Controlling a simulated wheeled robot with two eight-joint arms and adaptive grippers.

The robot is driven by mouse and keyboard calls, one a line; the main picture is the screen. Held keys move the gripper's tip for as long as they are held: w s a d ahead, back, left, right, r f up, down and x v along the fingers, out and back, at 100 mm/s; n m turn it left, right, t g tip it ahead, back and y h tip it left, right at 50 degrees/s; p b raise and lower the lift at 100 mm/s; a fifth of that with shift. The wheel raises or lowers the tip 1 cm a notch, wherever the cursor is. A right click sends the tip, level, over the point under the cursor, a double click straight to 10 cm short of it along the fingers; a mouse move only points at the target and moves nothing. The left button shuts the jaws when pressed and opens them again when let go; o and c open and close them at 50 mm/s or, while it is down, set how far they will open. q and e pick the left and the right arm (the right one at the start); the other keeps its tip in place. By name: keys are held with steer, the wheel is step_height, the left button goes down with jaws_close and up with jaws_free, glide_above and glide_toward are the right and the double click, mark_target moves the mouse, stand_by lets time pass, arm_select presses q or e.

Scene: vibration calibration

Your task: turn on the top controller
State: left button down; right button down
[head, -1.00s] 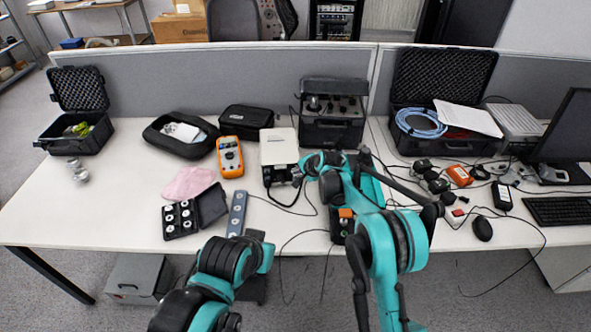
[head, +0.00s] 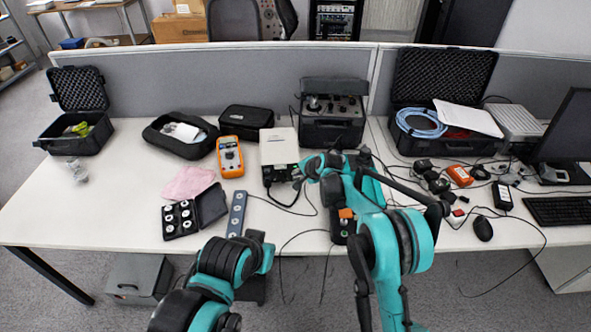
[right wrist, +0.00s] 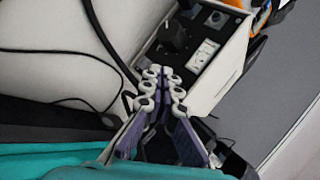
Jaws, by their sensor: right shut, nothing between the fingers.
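A white controller box (head: 279,146) stands near the middle of the table, its dark front panel facing me. My right gripper (head: 298,174) is at the lower right of the box front. In the right wrist view its fingertips (right wrist: 161,78) are together and empty, close before the panel. I cannot tell whether they touch it. My left arm is low in the head view; its gripper cannot be made out.
An orange multimeter (head: 230,157) stands left of the box. A black case with knobs (head: 332,122) is behind right. Several small devices crowd the right side. The left of the table has free room.

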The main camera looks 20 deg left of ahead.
steer(key=s, duration=0.1)
steer(key=s+d, duration=0.1)
steer(key=s, duration=0.2)
steer(key=shift+s+d+r, duration=0.3)
steer(key=shift+s+d, duration=0.05)
steer(key=shift+d, duration=0.05)
stand_by(0.4)
